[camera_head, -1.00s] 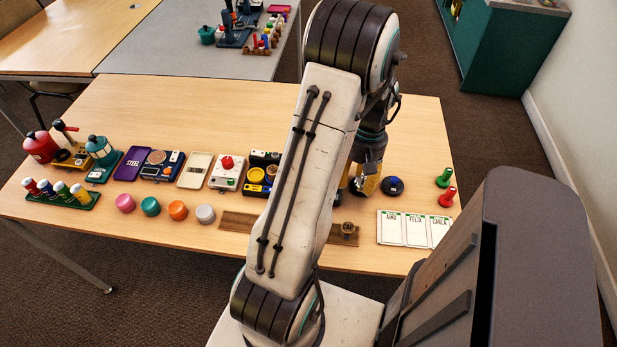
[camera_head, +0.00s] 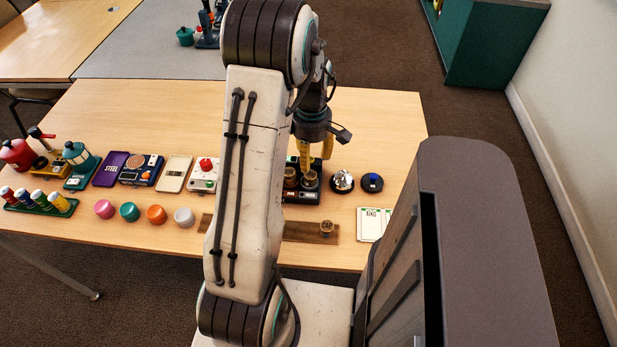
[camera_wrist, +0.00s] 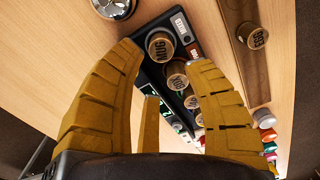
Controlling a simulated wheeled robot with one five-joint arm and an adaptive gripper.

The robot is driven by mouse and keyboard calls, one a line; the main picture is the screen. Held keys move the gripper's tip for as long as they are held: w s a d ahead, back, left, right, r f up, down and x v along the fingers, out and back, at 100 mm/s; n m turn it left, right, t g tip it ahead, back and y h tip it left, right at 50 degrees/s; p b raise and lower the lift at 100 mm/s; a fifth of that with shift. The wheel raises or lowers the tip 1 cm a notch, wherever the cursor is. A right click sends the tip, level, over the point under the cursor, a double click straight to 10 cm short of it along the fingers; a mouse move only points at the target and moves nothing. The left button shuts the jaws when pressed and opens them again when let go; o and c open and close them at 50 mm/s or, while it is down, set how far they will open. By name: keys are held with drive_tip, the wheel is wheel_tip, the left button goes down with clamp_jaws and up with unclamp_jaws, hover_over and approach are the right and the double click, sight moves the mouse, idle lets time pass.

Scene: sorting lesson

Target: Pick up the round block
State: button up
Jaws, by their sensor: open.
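Several round wooden blocks with dark words on top stand in a black tray (camera_head: 303,196). In the wrist view, one round block (camera_wrist: 161,46) is nearest the fingertips, with another (camera_wrist: 177,77) behind it. A further round block (camera_wrist: 257,38) stands on a brown wooden strip, also seen in the head view (camera_head: 326,228). My gripper (camera_head: 313,160) has yellow fingers pointing down over the tray. In the wrist view my gripper (camera_wrist: 166,58) is open, with tray blocks between its fingers and none held. Which block is meant is not clear.
A silver bell (camera_head: 342,180) and a black disc with a blue knob (camera_head: 372,182) stand right of the tray. White cards (camera_head: 371,224) lie near the front edge. Coloured round pots (camera_head: 129,212) line the left front. My arm hides part of the table.

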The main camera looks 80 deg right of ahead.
sight(310, 174)
drive_tip(key=shift+d+n, duration=0.1)
drive_tip(key=shift+n, duration=1.1)
drive_tip(key=shift+f+n, duration=0.3)
drive_tip(key=shift+w+a+f, duration=0.1)
drive_tip(key=shift+f, duration=1.6)
drive_tip(key=shift+a+f, duration=0.1)
drive_tip(key=shift+f, duration=1.6)
drive_tip(key=c, duration=0.7)
